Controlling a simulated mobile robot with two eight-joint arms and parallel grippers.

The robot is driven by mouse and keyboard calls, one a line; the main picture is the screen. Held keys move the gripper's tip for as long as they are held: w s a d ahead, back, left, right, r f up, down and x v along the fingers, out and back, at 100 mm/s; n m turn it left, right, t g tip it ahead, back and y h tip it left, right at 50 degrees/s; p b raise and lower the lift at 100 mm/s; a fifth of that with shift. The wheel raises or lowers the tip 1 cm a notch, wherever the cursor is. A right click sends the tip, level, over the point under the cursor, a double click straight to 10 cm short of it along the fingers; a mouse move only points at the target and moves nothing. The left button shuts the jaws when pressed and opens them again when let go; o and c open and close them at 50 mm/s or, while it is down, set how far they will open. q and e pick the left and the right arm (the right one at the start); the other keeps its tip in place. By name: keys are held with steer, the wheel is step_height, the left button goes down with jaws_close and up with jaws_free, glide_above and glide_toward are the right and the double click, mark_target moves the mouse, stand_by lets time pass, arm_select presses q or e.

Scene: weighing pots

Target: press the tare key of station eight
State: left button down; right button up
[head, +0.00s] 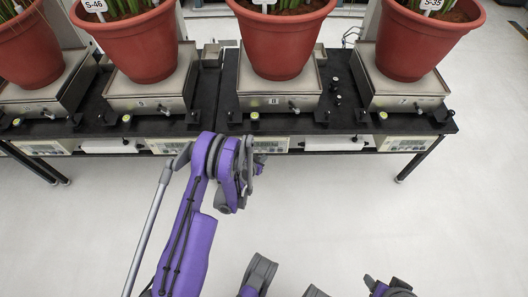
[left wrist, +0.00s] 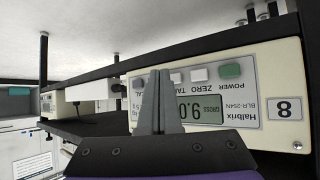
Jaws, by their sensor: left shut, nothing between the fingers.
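The station eight indicator (left wrist: 262,90) is a cream box marked 8. In the left wrist view it appears upside down, with a display (left wrist: 200,111) reading about 9.0. Its green power key (left wrist: 230,71), pale zero key (left wrist: 199,74) and tare key (left wrist: 176,77) sit in a row. My left gripper (left wrist: 157,73) is shut and empty, its tips in front of the panel beside the tare key, partly covering it and the display. I cannot tell whether they touch. In the head view the indicator (head: 271,144) shows under the bench edge, with my left gripper (head: 257,163) close by.
The dark bench (head: 228,99) carries scales with potted plants; the station eight pot (head: 282,42) is in the middle. Another indicator (head: 406,144) hangs at the right and one (head: 170,146) at the left. The pale floor (head: 440,220) in front is clear.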

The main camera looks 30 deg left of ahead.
arm_select(q)
steer(key=shift+w, duration=0.1)
stand_by(0.4)
steer(key=shift+w+a, duration=0.2)
steer(key=shift+w, duration=0.05)
steer(key=shift+w+a, duration=0.25)
steer(key=shift+w, duration=0.15)
stand_by(0.7)
steer(key=shift+s, duration=0.1)
steer(key=shift+s+d+b, duration=0.3)
steer(key=shift+s+d, duration=0.2)
steer(key=shift+s, duration=0.15)
stand_by(0.7)
